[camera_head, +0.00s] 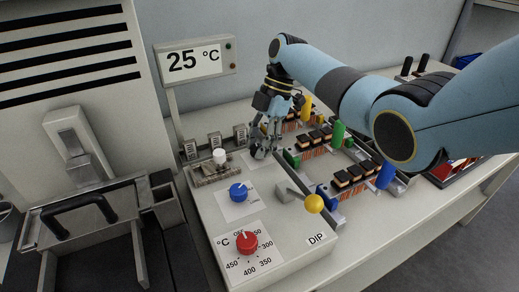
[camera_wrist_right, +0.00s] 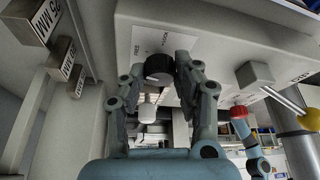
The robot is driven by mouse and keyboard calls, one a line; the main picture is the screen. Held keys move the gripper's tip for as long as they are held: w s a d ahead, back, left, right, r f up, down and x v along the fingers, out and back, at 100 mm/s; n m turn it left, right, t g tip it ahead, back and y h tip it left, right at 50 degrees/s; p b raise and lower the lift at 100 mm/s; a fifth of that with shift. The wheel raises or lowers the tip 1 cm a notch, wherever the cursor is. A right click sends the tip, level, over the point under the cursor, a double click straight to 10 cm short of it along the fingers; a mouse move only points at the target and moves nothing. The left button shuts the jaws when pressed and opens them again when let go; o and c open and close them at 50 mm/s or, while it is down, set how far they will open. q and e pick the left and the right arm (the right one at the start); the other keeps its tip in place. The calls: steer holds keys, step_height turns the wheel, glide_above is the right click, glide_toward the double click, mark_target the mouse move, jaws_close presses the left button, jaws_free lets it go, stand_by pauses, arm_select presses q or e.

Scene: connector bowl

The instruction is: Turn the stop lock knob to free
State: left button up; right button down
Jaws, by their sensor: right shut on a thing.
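The stop lock knob (camera_wrist_right: 158,66) is black and round in the right wrist view. It sits on a pale label with small lettering, which looks like FREE and LOCK. My right gripper (camera_wrist_right: 160,72) is shut on the knob, with one finger at each side of it. I cannot tell which word the knob points to. My left gripper does not show in the head view.
A white button (camera_head: 219,156), a blue knob (camera_head: 238,193) and a red temperature dial (camera_head: 247,242) stand on the same top. A grey lever with a yellow ball (camera_head: 314,204) stands at the right. Connector racks (camera_head: 352,178) lie beyond it.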

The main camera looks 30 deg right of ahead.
steer(key=shift+w+n+g+b, duration=0.1)
steer(key=shift+n+g+b, duration=0.45)
steer(key=shift+n, duration=0.55)
steer(key=c, duration=1)
jaws_free()
steer(key=shift+w+d+r, duration=0.1)
steer(key=shift+r, duration=0.25)
steer(key=v, duration=0.6)
steer(key=shift+d+r, duration=0.1)
steer(key=shift+r, duration=0.25)
